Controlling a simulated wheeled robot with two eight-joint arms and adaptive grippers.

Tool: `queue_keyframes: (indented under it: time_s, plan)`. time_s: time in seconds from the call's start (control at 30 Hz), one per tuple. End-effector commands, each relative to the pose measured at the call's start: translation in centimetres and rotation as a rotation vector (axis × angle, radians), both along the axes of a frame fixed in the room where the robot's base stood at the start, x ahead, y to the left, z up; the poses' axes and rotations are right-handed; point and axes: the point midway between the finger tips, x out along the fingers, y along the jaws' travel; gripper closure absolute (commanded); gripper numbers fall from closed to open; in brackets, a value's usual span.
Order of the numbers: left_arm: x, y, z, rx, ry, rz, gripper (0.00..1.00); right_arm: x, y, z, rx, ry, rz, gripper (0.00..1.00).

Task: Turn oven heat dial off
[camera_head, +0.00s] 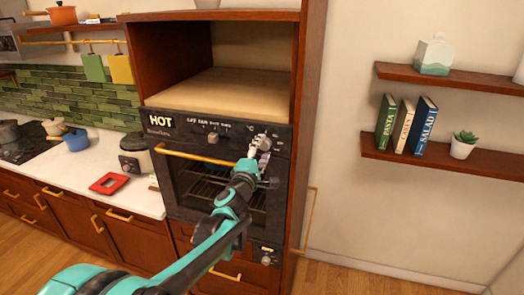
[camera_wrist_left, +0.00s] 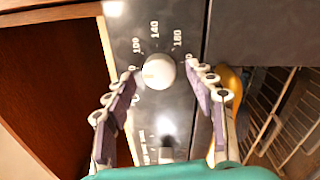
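The oven (camera_head: 222,180) has a dark front panel with a "HOT" label at its left end. In the left wrist view the heat dial (camera_wrist_left: 158,71) is a round pale knob, with the numbers 100, 140 and 180 around it. My left gripper (camera_head: 260,144) is at the right part of the panel and covers most of the dial in the head view. In the left wrist view its two fingers (camera_wrist_left: 160,80) are spread, one on each side of the dial. A gap shows between the fingers and the dial. My right gripper is in neither view.
A second knob (camera_head: 213,137) sits left of the gripper on the panel. The brass oven door handle (camera_head: 195,155) runs just below it. An empty wooden niche (camera_head: 225,92) is above the oven. Wall shelves (camera_head: 440,157) hold books and a plant at right.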

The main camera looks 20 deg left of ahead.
Motion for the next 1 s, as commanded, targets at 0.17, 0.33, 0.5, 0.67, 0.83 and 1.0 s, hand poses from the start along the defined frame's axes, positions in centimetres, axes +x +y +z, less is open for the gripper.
queue_keyframes:
  time_s: [0.17,0.33,0.5,0.67,0.83,1.0]
  plan:
    - [0.0,0.0,0.0,0.000,0.000,-0.001,0.45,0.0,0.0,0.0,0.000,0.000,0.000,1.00]
    - [-1.5,0.1,0.0,0.001,0.000,0.000,0.45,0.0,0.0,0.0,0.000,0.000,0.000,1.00]
    - [-5.1,0.3,-0.3,0.001,0.000,0.001,0.45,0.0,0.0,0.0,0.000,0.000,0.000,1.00]
    - [-8.6,0.4,-0.6,0.001,0.000,0.000,0.45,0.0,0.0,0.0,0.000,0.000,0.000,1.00]
    - [-11.1,0.5,-0.8,0.001,0.000,0.001,0.45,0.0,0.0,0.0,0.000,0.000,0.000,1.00]
    - [-12.0,0.5,-0.8,0.000,0.000,0.001,0.45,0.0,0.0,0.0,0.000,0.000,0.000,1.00]
